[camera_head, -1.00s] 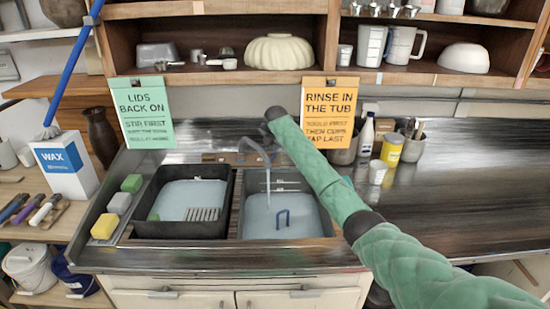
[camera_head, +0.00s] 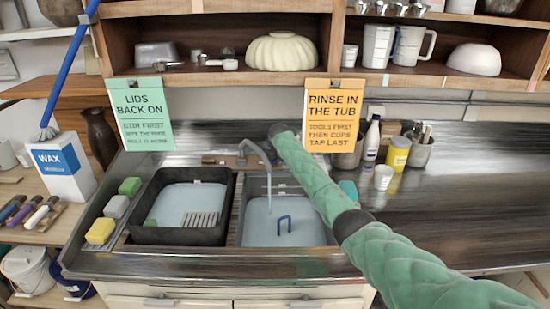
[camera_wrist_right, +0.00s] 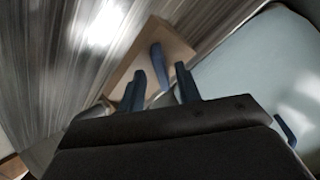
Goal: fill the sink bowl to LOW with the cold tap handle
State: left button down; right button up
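The sink bowl (camera_head: 258,232) is the right basin, with pale blue water in it and a blue U-shaped loop (camera_head: 284,219) in the water. The grey tap spout (camera_head: 256,150) arches over its back left. In the right wrist view a blue tap handle (camera_wrist_right: 157,62) stands on a wooden block (camera_wrist_right: 178,45). My right gripper (camera_wrist_right: 160,76) is open, its two dark fingers apart, with the handle seen beyond the gap; contact is unclear. My green right arm hides part of the bowl's back right. My left gripper is not in view.
A dark tub (camera_head: 152,236) with water and a grey rack stands left of the bowl. Sponges (camera_head: 115,206) line the left edge. An orange sign (camera_head: 334,120) hangs close to my right arm. A white cup (camera_head: 383,178) and bottles stand right; the counter (camera_head: 470,190) beyond is clear.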

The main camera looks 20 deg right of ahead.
jog(key=shift+w+d+f, duration=0.1)
jog(key=shift+w+f, duration=0.15)
jog(key=shift+f, duration=0.3)
jog(key=shift+r, duration=0.1)
grip_shut()
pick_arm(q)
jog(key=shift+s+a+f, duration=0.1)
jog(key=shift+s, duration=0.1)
